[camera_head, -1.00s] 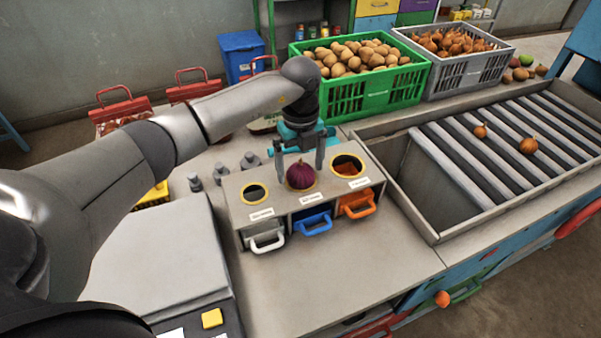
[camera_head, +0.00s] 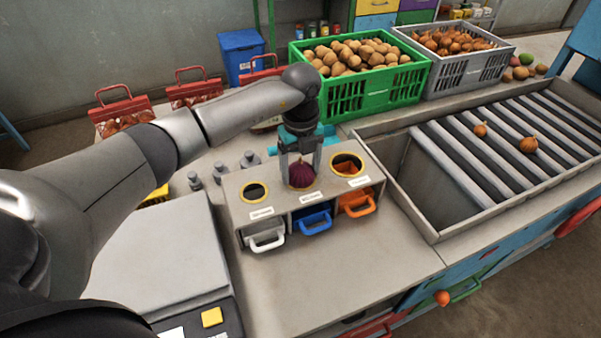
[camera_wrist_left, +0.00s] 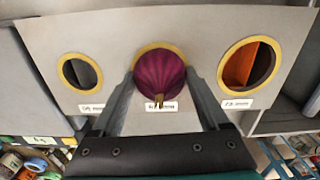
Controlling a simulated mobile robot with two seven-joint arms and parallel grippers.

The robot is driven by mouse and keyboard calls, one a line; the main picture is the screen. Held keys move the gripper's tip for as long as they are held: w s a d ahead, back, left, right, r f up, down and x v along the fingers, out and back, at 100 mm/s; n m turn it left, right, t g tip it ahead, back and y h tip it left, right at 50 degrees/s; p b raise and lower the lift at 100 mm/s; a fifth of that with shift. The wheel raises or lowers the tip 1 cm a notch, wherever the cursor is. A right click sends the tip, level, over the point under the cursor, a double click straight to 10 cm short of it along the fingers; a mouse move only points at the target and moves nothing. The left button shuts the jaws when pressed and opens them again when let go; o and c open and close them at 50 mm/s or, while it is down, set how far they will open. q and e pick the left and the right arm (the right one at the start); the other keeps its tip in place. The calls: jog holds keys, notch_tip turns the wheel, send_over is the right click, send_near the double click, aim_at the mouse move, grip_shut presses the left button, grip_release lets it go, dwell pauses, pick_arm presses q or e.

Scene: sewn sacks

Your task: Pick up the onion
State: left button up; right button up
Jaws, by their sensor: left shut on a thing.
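A dark purple-red onion (camera_head: 302,174) sits in the middle round hole of a grey sorting box (camera_head: 275,193). It also shows in the left wrist view (camera_wrist_left: 159,75), with its stem toward my gripper. My left gripper (camera_head: 301,170) points down over the box and is shut on this onion, one finger at each side. In the left wrist view the fingers (camera_wrist_left: 160,82) reach to both sides of the onion. The onion still overlaps the middle hole, and its underside is hidden. Two brown onions (camera_head: 528,145) lie on the roller conveyor. My right gripper is not in view.
A green potato crate (camera_head: 375,95) and a grey onion crate (camera_head: 465,72) stand behind. Small weights (camera_head: 250,160) stand left of the box. The front counter is clear.

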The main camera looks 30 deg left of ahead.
pick_arm(q)
jog(key=c, duration=0.3)
jog(key=shift+c, duration=0.2)
jog(key=shift+r, duration=0.15)
